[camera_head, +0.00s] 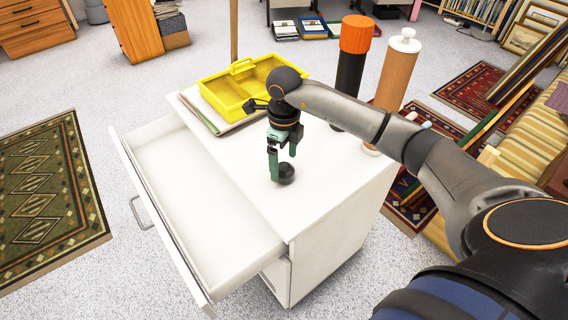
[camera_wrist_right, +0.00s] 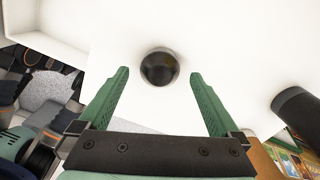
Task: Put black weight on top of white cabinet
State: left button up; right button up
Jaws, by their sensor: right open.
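The black weight (camera_head: 286,173) is a small dark round piece standing on the top of the white cabinet (camera_head: 325,185). In the right wrist view the weight (camera_wrist_right: 160,68) lies just beyond and between the spread fingertips, with white surface around it. My right gripper (camera_head: 281,172) is open and points down at the cabinet top, right beside the weight. Its green fingers (camera_wrist_right: 158,75) show apart with nothing between them. The cabinet's top drawer (camera_head: 195,190) is pulled open and looks empty. My left gripper is not in view.
A yellow tray (camera_head: 240,88) sits on papers at the cabinet's back left. A black cylinder with an orange cap (camera_head: 352,65) and a brown cylinder with a white top (camera_head: 397,70) stand at the back right. The front cabinet top is clear.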

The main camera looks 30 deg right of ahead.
aim_at(284, 166)
notch_tip(284, 166, up, 10)
jog(key=p, duration=0.1)
jog(key=shift+f, duration=0.1)
